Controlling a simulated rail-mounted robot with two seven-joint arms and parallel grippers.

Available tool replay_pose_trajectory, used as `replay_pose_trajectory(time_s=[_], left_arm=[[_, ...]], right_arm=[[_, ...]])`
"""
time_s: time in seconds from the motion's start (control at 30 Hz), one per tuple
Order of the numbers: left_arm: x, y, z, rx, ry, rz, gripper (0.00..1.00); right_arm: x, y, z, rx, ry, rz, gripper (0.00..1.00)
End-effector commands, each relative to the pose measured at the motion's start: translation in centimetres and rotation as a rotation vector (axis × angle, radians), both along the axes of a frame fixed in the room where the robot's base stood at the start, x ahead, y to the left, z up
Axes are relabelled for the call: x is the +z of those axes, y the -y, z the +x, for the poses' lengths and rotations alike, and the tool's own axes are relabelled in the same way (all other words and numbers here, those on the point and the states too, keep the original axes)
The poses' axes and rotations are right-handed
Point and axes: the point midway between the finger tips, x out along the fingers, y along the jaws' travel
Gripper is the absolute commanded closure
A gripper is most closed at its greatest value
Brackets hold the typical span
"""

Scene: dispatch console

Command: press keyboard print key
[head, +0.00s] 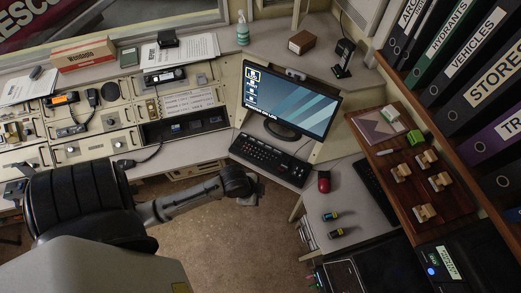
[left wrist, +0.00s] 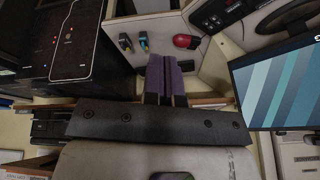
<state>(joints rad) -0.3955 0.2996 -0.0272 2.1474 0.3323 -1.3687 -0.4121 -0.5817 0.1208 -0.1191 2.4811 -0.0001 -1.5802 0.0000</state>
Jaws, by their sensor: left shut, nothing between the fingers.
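The black keyboard (head: 271,158) lies on the desk in front of the monitor (head: 290,98) in the head view. Its individual keys are too small to read, so I cannot pick out the print key. My left gripper (head: 250,192) is just short of the desk's front edge, below and left of the keyboard and apart from it. In the left wrist view its two purple finger pads (left wrist: 165,77) are together with nothing between them. A dark part of the keyboard (left wrist: 217,12) shows at that view's top edge. My right gripper is not in view.
A wooden board (head: 437,205) with several stamps is at right. Radio panels (head: 95,145) line the left. Open floor lies in front.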

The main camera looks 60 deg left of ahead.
Motion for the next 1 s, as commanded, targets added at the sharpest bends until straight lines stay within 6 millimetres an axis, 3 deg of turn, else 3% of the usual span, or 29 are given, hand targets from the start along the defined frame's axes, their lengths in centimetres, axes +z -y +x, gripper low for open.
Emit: replay_pose_trajectory(time_s=[0.03, 0.1, 0.2, 0.33, 0.5, 0.7, 0.83, 1.0], left_arm=[[-4.6, -2.1, 2.0, -0.052, 0.02, 0.012, 1.0], [-7.7, -4.7, 4.4, -0.123, 0.054, 0.017, 1.0], [-11.3, -9.0, 8.0, -0.201, 0.116, 0.029, 1.0], [-14.2, -14.9, 12.2, -0.261, 0.214, 0.053, 1.0], [-15.6, -22.0, 16.3, -0.288, 0.341, 0.1, 1.0], [-15.3, -27.6, 18.8, -0.286, 0.446, 0.153, 1.0], [-15.0, -29.4, 19.5, -0.28, 0.479, 0.172, 1.0], [-14.6, -30.1, 19.8, -0.279, 0.494, 0.182, 1.0]], right_arm=[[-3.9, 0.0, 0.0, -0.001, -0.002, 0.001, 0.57], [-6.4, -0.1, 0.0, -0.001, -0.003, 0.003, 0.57], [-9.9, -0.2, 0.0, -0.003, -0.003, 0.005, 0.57], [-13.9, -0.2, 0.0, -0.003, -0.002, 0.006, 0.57], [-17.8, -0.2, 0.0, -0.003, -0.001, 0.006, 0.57], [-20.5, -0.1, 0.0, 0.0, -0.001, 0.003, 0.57], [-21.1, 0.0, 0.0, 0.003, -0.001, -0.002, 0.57], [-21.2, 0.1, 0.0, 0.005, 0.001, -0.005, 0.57]])
